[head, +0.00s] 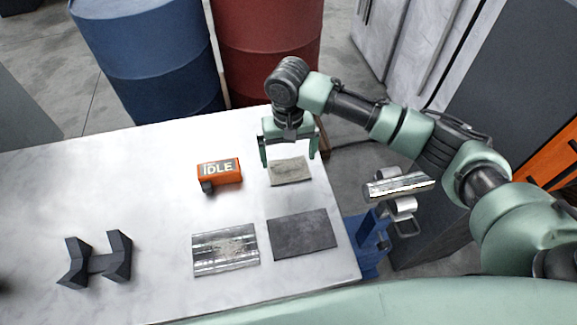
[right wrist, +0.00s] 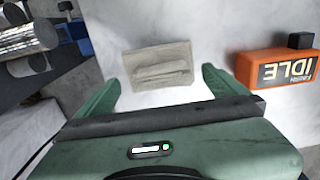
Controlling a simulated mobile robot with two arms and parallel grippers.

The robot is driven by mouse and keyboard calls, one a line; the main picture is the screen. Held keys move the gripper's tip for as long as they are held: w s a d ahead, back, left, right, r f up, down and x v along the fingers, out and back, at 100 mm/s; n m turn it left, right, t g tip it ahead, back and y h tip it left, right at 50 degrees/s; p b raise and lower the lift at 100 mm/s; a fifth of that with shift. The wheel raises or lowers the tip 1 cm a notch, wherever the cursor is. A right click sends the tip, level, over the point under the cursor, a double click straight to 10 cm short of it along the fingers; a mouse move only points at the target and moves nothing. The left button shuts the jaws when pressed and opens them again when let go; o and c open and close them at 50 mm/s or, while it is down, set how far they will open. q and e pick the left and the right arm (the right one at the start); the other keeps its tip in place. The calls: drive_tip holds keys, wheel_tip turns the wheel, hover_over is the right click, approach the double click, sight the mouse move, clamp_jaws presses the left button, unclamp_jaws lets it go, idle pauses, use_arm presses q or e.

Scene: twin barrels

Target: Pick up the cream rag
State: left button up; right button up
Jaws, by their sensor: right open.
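The cream rag (head: 291,172) lies flat near the right edge of the white table, right of the orange box. In the right wrist view the rag (right wrist: 158,64) shows as a folded beige cloth with a raised fold, ahead of and between the fingers. My right gripper (head: 290,158) is open and empty, pointing down above the rag's far side. Its green fingers also show in the right wrist view (right wrist: 163,90), on either side of the rag and not touching it as far as I can see. My left gripper is not in view.
An orange box marked IDLE (head: 219,172) stands left of the rag. A silvery sheet (head: 225,250) and a dark grey mat (head: 302,235) lie nearer. A dark cradle (head: 97,260) stands at the left. Blue (head: 150,55) and red (head: 268,50) barrels stand behind the white table (head: 90,170).

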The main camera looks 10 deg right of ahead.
sight(288, 162)
wheel_tip(288, 162, down, 4)
drive_tip(key=shift+w+d+r, duration=0.1)
drive_tip(key=c, duration=1)
drive_tip(key=shift+c, duration=0.2)
wheel_tip(288, 162, up, 20)
drive_tip(key=b, duration=0.1)
